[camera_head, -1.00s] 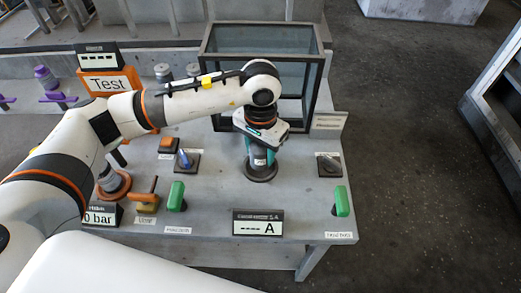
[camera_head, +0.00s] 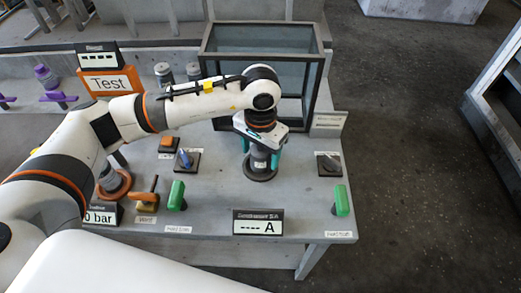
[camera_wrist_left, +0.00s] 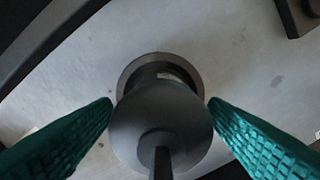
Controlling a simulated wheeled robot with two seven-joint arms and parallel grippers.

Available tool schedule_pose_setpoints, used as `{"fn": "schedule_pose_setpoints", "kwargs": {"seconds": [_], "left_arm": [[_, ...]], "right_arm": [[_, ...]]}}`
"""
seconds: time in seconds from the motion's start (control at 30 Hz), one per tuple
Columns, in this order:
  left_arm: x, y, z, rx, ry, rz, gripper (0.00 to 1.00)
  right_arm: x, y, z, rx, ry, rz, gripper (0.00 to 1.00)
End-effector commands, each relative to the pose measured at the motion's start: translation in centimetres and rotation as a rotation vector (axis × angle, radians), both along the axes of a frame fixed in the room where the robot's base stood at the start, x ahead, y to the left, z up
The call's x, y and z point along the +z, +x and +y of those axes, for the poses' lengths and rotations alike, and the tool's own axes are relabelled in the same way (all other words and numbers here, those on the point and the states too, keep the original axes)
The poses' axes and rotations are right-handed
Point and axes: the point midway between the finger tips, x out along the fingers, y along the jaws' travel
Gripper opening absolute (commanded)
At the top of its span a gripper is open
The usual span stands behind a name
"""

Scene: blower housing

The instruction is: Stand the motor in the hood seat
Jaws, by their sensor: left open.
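The motor is a grey cylinder (camera_head: 259,160) with a thin shaft on top. It stands upright in the round dark seat (camera_head: 260,176) on the bench. In the left wrist view the motor (camera_wrist_left: 160,118) is seen from above, with the ring of the seat (camera_wrist_left: 196,72) behind it. My left gripper (camera_head: 261,152) is over the motor with its green fingers open, one on each side.
A dark-framed glass box (camera_head: 266,40) stands just behind my left gripper. The bench top right of the seat is mostly clear.

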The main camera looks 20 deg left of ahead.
Motion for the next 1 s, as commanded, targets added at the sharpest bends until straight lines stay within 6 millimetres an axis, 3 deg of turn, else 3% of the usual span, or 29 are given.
{"fn": "schedule_pose_setpoints", "kwargs": {"seconds": [0.5,0.7,1.0], "left_arm": [[10.0,0.1,-0.1,-0.002,-0.001,-0.006,0.68],[11.8,0.1,0.0,0.0,-0.001,-0.003,0.68],[11.9,0.0,0.0,0.0,-0.002,-0.002,0.68]], "right_arm": [[-1.3,0.0,-0.1,0.002,-0.002,0.0,0.57],[-1.4,0.1,-0.1,0.002,-0.002,-0.001,0.57],[-1.4,0.1,-0.1,0.003,-0.002,-0.002,0.57]]}}
